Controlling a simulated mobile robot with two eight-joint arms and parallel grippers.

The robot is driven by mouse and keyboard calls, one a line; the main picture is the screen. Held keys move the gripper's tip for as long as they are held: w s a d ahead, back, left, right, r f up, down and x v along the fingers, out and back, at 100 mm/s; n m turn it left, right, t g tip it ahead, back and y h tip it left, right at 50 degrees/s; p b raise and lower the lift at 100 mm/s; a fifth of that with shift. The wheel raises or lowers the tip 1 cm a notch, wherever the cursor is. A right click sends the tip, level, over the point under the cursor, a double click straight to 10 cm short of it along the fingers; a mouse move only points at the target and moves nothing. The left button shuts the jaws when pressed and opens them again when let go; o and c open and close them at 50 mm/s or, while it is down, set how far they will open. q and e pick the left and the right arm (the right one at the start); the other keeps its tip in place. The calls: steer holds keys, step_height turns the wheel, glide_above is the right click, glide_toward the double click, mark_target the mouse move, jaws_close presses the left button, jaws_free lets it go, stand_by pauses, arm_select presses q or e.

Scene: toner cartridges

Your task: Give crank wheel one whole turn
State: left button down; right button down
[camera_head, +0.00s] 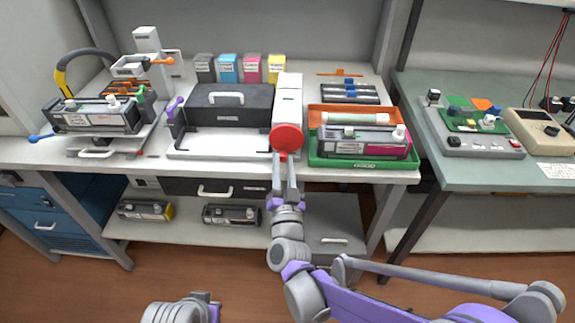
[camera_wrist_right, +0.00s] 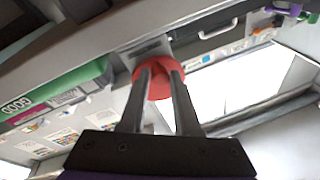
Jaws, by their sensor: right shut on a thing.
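The crank wheel (camera_head: 287,138) is a red disc at the front of a narrow white unit (camera_head: 288,92) in the middle of the bench. My right gripper (camera_head: 286,163) reaches up to it from below and is shut on it. In the right wrist view the red wheel (camera_wrist_right: 154,78) sits at the fingertips of the gripper (camera_wrist_right: 160,72), with the fingers in front of part of it. The wheel's handle and its turn angle cannot be made out. My left gripper does not show; only a grey and purple part of mine shows at the bottom.
A green tray (camera_head: 362,164) with a cartridge stands just right of the wheel. A black box (camera_head: 231,104) in a white frame is to its left. Several toner boxes (camera_head: 228,69) stand behind. A lower shelf (camera_head: 190,233) holds two cartridges.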

mark_target(275, 140)
steer(key=m+h, duration=0.1)
steer(key=m, duration=0.1)
steer(key=a+m+h, duration=0.1)
steer(key=m, duration=0.2)
steer(key=a+r+m+h, duration=0.1)
steer(key=m, duration=0.2)
steer(key=shift+a+t+p, duration=0.1)
steer(key=shift+t+p, duration=0.2)
steer(key=shift+p, duration=0.05)
steer(key=m, duration=0.2)
steer(key=m+h, duration=0.1)
steer(key=shift+a+r+m+p, duration=0.3)
steer(key=shift+r, duration=0.05)
steer(key=shift+a+r+m+g+h+p, duration=0.1)
steer(key=shift+r+m+g+h+p, duration=0.2)
steer(key=shift+m, duration=0.85)
steer(key=shift+a+r+m+g+h+p, duration=0.1)
steer(key=shift+r+m+h+p, duration=0.25)
steer(key=shift+m, duration=0.8)
steer(key=c, duration=0.6)
jaws_free()
steer(key=shift+c, duration=0.2)
steer(key=shift+s+f, duration=0.1)
steer(key=shift+f, duration=0.05)
